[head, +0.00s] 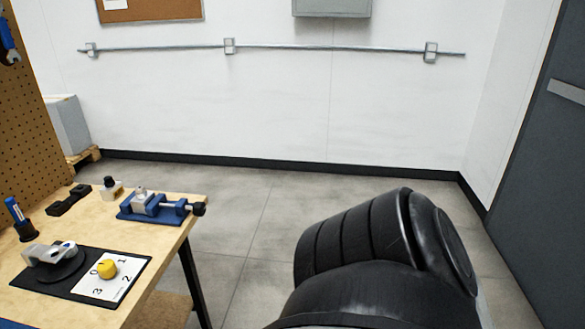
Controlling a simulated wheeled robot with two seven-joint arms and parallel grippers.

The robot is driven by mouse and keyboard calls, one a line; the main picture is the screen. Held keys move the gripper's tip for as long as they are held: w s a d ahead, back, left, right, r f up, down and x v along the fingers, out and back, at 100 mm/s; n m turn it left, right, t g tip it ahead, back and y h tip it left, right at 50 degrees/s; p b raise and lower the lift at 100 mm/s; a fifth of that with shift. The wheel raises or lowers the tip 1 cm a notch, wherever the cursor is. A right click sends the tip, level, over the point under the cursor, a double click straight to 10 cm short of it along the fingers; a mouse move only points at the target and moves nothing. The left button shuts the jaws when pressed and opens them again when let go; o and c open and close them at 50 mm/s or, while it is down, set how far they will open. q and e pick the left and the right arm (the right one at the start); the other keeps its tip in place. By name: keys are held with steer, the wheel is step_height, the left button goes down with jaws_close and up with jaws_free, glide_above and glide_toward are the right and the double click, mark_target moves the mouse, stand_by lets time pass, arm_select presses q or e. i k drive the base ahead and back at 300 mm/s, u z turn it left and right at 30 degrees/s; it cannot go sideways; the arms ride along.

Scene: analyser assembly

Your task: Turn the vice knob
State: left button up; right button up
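A blue vice (138,214) sits near the right end of the wooden workbench, with a silver piece at its jaws. Its black knob (198,209) is on the right side, at the table's right edge. Neither of my grippers is in view. A large black ribbed link, likely of my own arm, fills the lower middle right, well to the right of the vice and apart from it.
On the bench (180,243), a yellow dial knob (107,269) sits on a numbered white card, beside a grey and black device (60,262). A pen holder (23,231) stands at the left. Open floor lies right of the bench; a grey door (545,170) is at far right.

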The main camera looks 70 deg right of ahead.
mark_target(199, 208)
steer(key=z, duration=2)
steer(key=i, duration=1)
